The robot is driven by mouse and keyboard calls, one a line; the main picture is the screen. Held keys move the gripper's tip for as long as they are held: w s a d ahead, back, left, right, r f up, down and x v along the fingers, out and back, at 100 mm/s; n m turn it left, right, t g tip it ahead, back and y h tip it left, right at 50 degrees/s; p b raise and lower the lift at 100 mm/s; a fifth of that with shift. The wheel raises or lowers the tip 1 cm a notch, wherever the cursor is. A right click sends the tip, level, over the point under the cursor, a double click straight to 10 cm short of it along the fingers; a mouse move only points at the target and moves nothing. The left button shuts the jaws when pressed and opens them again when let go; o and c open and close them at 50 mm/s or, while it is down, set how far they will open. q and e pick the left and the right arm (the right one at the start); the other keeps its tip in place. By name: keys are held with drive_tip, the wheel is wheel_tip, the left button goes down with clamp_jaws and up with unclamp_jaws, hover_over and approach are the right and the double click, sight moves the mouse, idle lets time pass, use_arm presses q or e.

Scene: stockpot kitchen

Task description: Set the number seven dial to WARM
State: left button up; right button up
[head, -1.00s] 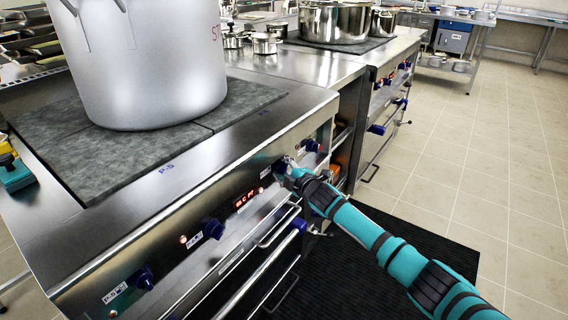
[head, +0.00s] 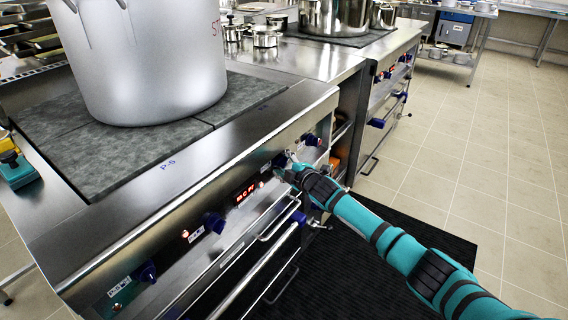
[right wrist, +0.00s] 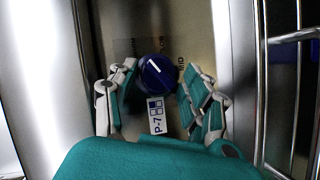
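The number seven dial (right wrist: 157,75) is a round blue knob with a white pointer line, above a tag reading P-7 (right wrist: 157,115) in the right wrist view. The pointer slants toward the upper left there. In the head view, the right gripper (head: 287,166) is at the stove's front panel and partly hides this dial. My left gripper is not in view.
Other blue dials (head: 213,224) line the same panel, beside a red lit display (head: 246,193). Oven handle rails (head: 245,285) run below. A large stockpot (head: 150,60) stands on the cooktop (head: 60,145). The floor (head: 490,180) to the right is clear.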

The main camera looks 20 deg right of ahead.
drive_tip(key=shift+o, duration=0.7)
drive_tip(key=shift+r, duration=0.1)
drive_tip(key=shift+s, duration=0.1)
drive_tip(key=v, duration=1.2)
